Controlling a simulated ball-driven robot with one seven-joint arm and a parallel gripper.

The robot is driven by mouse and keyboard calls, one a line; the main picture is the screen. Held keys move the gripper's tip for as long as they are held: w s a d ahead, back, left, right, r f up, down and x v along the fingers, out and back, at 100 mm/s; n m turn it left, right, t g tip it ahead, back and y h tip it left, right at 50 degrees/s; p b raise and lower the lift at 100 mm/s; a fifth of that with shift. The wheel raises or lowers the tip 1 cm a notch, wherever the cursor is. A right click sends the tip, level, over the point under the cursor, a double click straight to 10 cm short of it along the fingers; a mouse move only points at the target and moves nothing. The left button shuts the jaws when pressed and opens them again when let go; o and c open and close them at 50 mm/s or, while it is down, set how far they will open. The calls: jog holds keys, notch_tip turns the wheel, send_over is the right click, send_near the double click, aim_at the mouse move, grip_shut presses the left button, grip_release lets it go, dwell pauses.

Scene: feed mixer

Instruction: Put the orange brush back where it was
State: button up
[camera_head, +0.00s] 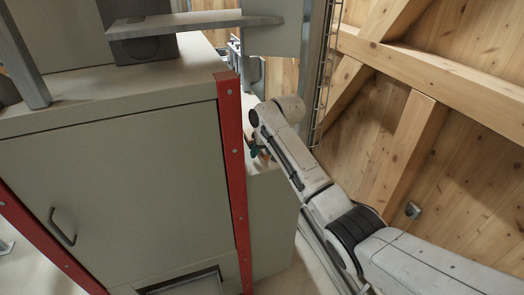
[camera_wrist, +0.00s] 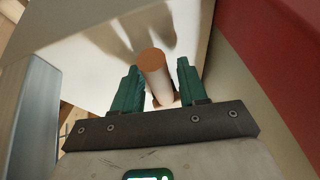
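The orange brush shows in the wrist view as a round handle (camera_wrist: 156,75) with an orange-brown end, between my two green fingers. My gripper (camera_wrist: 158,70) has its fingers apart, one on each side of the handle. A narrow gap shows on the right side of the handle; contact on the left is hard to judge. The brush's other end is hidden behind the gripper's dark base plate. In the head view my gripper (camera_head: 257,152) is small and partly hidden behind the red post, with a little orange beside it.
A pale surface (camera_wrist: 85,75) with shadows of the fingers lies beyond the handle. A red post (camera_head: 231,165) and a grey cabinet (camera_head: 120,190) stand close to the left of my arm. A lower grey box (camera_head: 275,225) is below my gripper. Wooden wall beams (camera_head: 410,150) are to the right.

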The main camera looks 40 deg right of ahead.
jog(key=shift+o, duration=1.1)
